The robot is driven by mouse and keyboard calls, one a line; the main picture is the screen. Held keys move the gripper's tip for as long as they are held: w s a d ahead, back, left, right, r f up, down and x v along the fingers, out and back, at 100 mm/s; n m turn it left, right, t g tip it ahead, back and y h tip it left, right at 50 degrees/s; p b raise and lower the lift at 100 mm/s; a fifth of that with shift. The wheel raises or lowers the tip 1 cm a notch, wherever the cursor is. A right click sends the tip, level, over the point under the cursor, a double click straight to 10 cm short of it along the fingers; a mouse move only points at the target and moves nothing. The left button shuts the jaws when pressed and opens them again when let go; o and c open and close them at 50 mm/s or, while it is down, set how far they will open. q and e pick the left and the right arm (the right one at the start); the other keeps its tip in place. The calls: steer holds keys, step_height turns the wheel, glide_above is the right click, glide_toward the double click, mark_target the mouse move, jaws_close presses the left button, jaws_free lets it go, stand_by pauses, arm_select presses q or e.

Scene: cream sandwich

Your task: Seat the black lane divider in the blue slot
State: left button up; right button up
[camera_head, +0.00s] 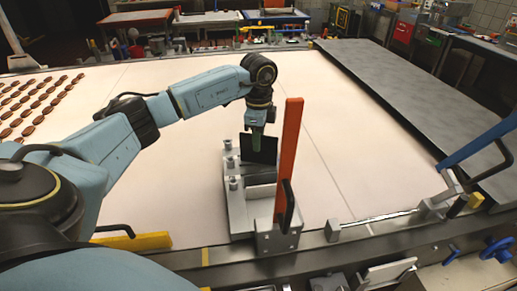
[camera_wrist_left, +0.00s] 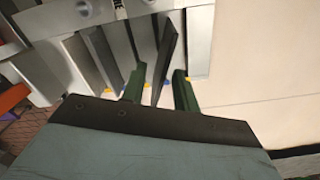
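The black lane divider (camera_head: 264,150) is a thin dark plate standing at the far end of the grey metal fixture (camera_head: 238,208). My left gripper (camera_head: 256,138) is above it, pointing down. In the left wrist view, the green fingertips (camera_wrist_left: 160,88) stand on either side of the divider (camera_wrist_left: 167,48), with a gap visible on both sides, so the gripper looks open around it. Small blue (camera_wrist_left: 148,86) and yellow marks show along the fixture's edge. The divider's lower edge and the slot beneath it cannot be made out clearly. My right gripper is not in view.
An upright orange lever (camera_head: 290,155) stands at the fixture's right near side. A blue lever (camera_head: 478,148) leans at the far right. Rows of brown biscuits (camera_head: 38,98) lie on the left of the pale belt (camera_head: 340,110). The belt right of the fixture is clear.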

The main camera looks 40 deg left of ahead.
arm_select(q)
step_height(320, 180, down, 2)
steer(key=shift+f, duration=0.1)
jaws_close()
stand_by(0.4)
